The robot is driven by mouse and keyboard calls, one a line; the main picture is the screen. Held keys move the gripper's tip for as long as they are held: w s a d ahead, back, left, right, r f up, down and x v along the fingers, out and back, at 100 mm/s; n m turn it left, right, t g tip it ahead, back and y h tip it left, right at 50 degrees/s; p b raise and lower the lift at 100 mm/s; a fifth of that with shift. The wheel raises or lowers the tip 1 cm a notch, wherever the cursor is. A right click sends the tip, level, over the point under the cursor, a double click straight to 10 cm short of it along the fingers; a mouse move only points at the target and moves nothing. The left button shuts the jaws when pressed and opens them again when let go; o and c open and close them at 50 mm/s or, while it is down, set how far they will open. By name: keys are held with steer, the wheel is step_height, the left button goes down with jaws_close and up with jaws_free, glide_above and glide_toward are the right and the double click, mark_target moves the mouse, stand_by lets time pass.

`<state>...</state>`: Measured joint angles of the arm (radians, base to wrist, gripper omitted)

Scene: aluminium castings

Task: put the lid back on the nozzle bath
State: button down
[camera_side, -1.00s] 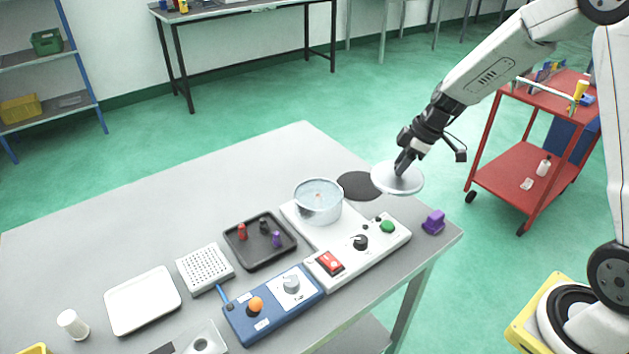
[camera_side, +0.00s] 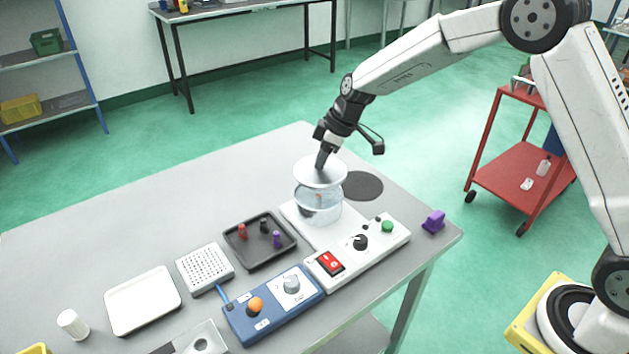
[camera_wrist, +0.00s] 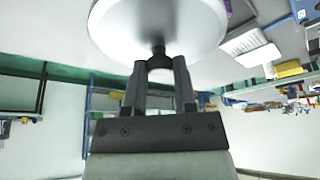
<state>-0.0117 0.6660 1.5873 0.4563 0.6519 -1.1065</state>
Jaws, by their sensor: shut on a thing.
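My gripper (camera_side: 322,160) is shut on the knob of the round white lid (camera_side: 320,176). In the wrist view the gripper (camera_wrist: 159,68) holds the knob below the lid's broad pale disc (camera_wrist: 160,22). The lid is roughly level and hangs just above the nozzle bath (camera_side: 318,208), a clear round vessel on a white base. In the side view the lid overlaps the bath's far rim. A thin gap seems to lie between them, but I cannot tell whether they touch anywhere.
A black round mat (camera_side: 362,186) lies bare behind the bath. A dark tray (camera_side: 262,252) with small red, black and purple pieces is to the left. The white control panel (camera_side: 362,248), blue box (camera_side: 272,306) and purple block (camera_side: 433,222) stand nearby.

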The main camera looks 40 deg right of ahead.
mark_target(325, 171)
steer(key=shift+w+a, duration=0.15)
steer(key=shift+a, duration=0.05)
steer(key=shift+f, duration=0.15)
steer(key=shift+f, duration=3)
steer(key=shift+f, duration=0.2)
stand_by(0.4)
jaws_free()
stand_by(0.3)
steer(key=shift+r, duration=0.15)
